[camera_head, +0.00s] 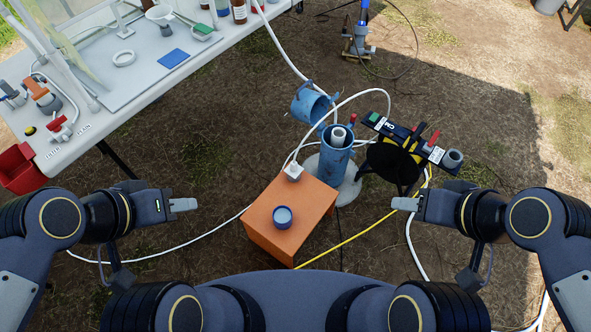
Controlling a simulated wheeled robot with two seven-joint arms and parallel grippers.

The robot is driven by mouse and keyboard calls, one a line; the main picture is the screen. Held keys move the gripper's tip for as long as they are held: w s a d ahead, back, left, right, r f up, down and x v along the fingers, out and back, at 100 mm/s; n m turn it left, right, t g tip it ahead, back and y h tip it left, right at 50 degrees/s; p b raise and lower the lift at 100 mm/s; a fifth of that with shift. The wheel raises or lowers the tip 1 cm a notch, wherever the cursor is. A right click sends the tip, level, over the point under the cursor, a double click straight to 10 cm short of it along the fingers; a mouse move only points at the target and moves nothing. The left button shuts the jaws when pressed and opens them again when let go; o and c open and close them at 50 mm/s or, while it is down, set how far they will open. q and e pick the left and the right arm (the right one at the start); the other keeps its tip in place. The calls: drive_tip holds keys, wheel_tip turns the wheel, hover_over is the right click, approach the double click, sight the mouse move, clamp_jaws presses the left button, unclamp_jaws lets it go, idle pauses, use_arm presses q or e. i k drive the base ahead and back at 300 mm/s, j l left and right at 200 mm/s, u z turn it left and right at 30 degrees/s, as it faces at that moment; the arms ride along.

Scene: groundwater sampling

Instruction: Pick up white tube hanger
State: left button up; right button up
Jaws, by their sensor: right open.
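A small white block-like piece (293,171), which may be the white tube hanger, sits at the back corner of the orange box (312,208). A white tube (318,125) runs up from it and arches over the blue well pipe (336,160). My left gripper (190,205) is empty, left of the orange box and apart from it; its finger gap is not clear. My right gripper (399,204) is open and empty, right of the box. Neither gripper touches anything.
A blue-rimmed cup (283,217) stands on the orange box. A tilted blue cap (309,104) is behind the well pipe. A black stand with a panel (408,138) is to the right. A white table (150,75) with lab items is at upper left. Hoses cross the ground.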

sight(294, 170)
drive_tip(key=i+l+u, duration=0.15)
drive_tip(key=l+u, duration=0.3)
drive_tip(key=i+l+u, duration=0.1)
drive_tip(key=l+u, duration=0.2)
drive_tip(key=u, duration=0.15)
drive_tip(key=l+u, duration=0.95)
